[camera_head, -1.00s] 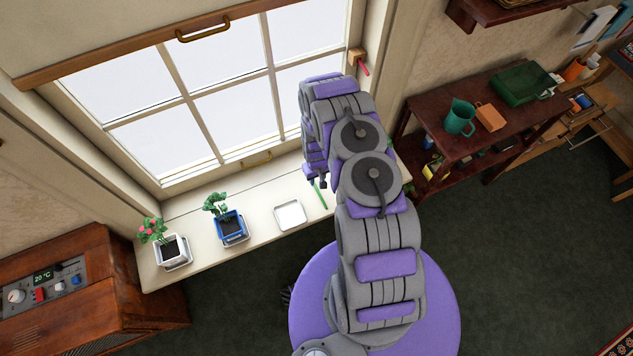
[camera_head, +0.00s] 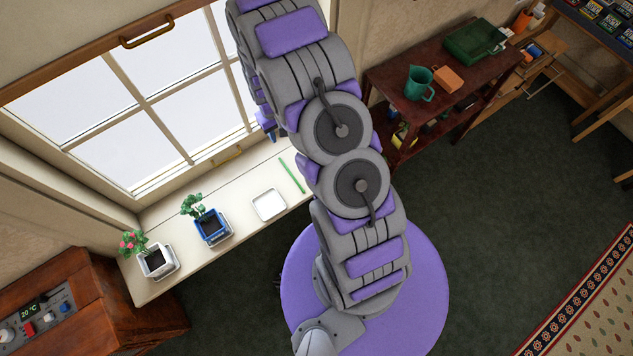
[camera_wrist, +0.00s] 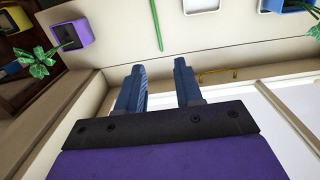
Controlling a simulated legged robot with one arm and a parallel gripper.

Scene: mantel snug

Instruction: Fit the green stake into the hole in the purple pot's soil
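The green stake (camera_head: 292,175) lies on the white windowsill, right of a white tray. It also shows in the wrist view (camera_wrist: 157,24), beyond my fingertips and apart from them. The purple pot (camera_wrist: 86,34) with dark soil is at the upper left of the wrist view, and a leafy plant (camera_wrist: 40,64) overlaps its lower left side. The hole in its soil is too small to make out. My arm hides that part of the sill in the head view. My gripper (camera_wrist: 160,68) is open, with nothing between its two blue fingers.
On the sill stand the white tray (camera_head: 269,205), a blue pot (camera_head: 212,227) and a white pot (camera_head: 156,262), both with plants. The window with its brass handle (camera_head: 227,156) is close behind. A dark red shelf (camera_head: 395,90) stands to the right.

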